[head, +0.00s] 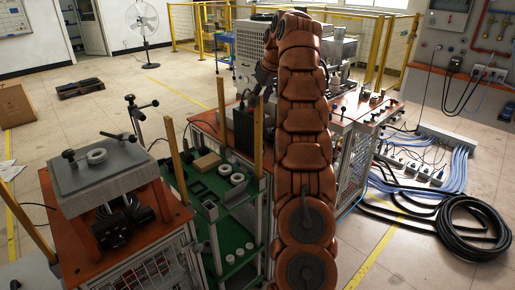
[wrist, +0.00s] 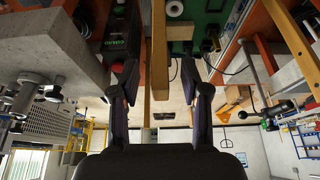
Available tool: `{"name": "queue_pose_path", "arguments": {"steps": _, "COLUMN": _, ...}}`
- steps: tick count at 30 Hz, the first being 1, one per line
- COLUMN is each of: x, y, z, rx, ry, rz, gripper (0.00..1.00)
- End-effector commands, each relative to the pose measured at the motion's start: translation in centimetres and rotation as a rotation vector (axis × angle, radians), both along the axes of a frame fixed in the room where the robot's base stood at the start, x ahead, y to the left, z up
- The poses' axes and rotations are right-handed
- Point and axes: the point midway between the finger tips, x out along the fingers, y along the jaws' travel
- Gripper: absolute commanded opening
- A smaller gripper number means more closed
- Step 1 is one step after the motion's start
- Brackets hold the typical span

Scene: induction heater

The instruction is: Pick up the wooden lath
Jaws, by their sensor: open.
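Several upright wooden laths stand around the workbenches in the head view. One (head: 258,138) rises just left of my arm, and another (head: 221,108) stands farther back. My gripper (head: 264,80) is partly hidden beside my bent arm, above the near lath's top. In the wrist view, my open gripper (wrist: 160,78) has a dark finger on each side. A long wooden lath (wrist: 160,40) shows in the gap between them, apart from both fingers.
A green shelf (head: 237,222) holds rings and small blocks. A grey slab (head: 105,178) on an orange-topped bench stands at left, with a tilted lath (head: 176,158) beside it. A dark box (head: 243,122) stands near the gripper. Black cable coils (head: 470,225) lie on the right floor.

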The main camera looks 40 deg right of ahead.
Motion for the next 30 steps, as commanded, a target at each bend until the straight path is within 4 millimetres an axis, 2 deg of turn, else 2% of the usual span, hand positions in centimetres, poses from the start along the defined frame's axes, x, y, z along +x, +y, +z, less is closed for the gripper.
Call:
{"name": "queue_pose_path", "arguments": {"steps": 14, "x": 0.7, "y": 0.2, "z": -2.1, "rx": 0.002, "ry": 0.002, "rz": 0.002, "gripper": 0.46}}
{"name": "queue_pose_path", "arguments": {"steps": 24, "x": 1.7, "y": 0.1, "z": -4.4, "rx": 0.001, "ry": 0.0, "rz": 0.0, "gripper": 0.46}}
{"name": "queue_pose_path", "arguments": {"steps": 30, "x": 1.8, "y": 0.2, "z": -4.7, "rx": 0.001, "ry": 0.0, "rz": 0.001, "gripper": 0.46}}
